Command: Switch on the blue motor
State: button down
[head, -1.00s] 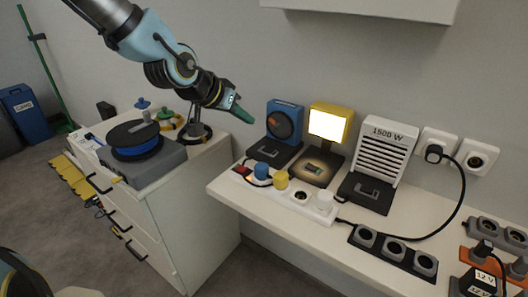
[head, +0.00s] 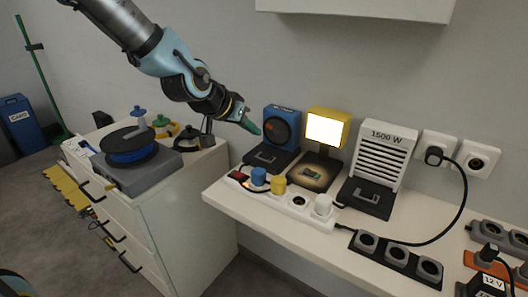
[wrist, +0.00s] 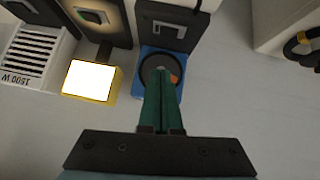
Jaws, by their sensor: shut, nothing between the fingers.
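The blue motor (head: 270,113) stands on the bench against the wall. It has a dark round disc with an orange mark on its front and a black base with a grey handle-like part (head: 267,155). My gripper (head: 253,127) is shut and empty, its green fingers just left of the motor's face in the head view. In the wrist view the gripper fingers (wrist: 165,92) overlap part of the motor (wrist: 142,92) and its disc; I cannot tell whether they touch. The motor's base handle also shows in the wrist view (wrist: 168,27).
A lit yellow lamp (head: 343,120) and a white 1500 W heater (head: 386,140) stand right of the motor. A white power strip (head: 273,190) with blue, yellow and white plugs lies in front. A drawer cabinet (head: 182,208) stands left, with a gap before the bench.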

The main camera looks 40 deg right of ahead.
send_over(260, 160)
jog(key=s, duration=0.1)
jog(key=f, duration=0.4)
jog(key=shift+d+f, duration=0.1)
jog(key=shift+d, duration=0.2)
notch_tip(260, 160, down, 2)
jog(key=shift+s+a+f+p, duration=0.1)
jog(key=shift+f+p, duration=0.1)
jog(key=shift+p, duration=0.15)
jog(key=shift+f, duration=0.65)
jog(key=shift+s, duration=0.1)
jog(key=shift+f+b, duration=0.3)
jog(key=shift+s, duration=0.1)
jog(key=shift+w+a+r+p, duration=0.1)
jog(key=shift+w+p, duration=0.1)
jog(key=shift+w, duration=0.25)
jog(key=shift+w+a+r+p, duration=0.1)
jog(key=shift+w+p, duration=0.05)
jog(key=shift+w, duration=0.25)
